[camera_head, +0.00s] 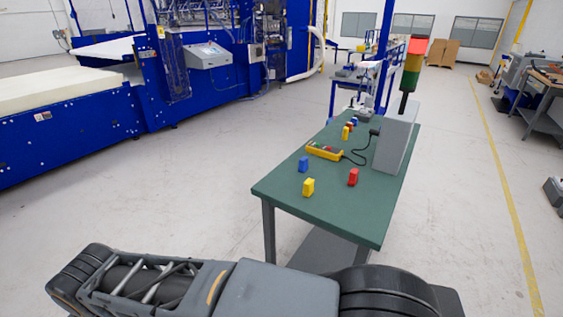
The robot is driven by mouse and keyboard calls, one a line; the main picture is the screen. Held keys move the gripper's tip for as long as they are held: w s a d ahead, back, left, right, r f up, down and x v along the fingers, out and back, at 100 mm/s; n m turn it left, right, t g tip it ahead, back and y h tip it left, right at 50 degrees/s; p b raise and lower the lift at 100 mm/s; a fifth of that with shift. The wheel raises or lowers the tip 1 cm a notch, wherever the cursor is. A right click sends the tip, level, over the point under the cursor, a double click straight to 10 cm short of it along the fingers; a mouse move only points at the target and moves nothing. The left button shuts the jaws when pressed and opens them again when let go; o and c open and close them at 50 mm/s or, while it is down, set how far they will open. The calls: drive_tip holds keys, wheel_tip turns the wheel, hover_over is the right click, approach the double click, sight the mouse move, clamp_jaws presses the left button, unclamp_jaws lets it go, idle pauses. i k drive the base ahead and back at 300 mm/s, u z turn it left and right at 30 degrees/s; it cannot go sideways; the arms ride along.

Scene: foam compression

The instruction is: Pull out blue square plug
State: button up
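A small blue block (303,164) stands on the green tabletop, near its left edge. Another small blue piece (354,121) is at the far end of the table, among red and yellow ones. Both are too small to tell whether either is the square plug or sits in a socket. A yellow box (323,152) with coloured parts on top lies in mid-table, with a black cable beside it. My dark arm links cross the bottom of the view, in front of the table. My gripper's fingers are not in view.
The green table (275,190) also holds a yellow block (308,187), a red block (353,176) and a grey cabinet (396,145) at its right edge, near a red-yellow-green signal light (413,62). A blue machine (70,125) stands left. Floor between is clear.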

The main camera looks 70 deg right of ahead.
sight(304, 161)
drive_tip(key=i, duration=2.25)
drive_tip(key=z, duration=3.95)
drive_tip(key=i, duration=1.65)
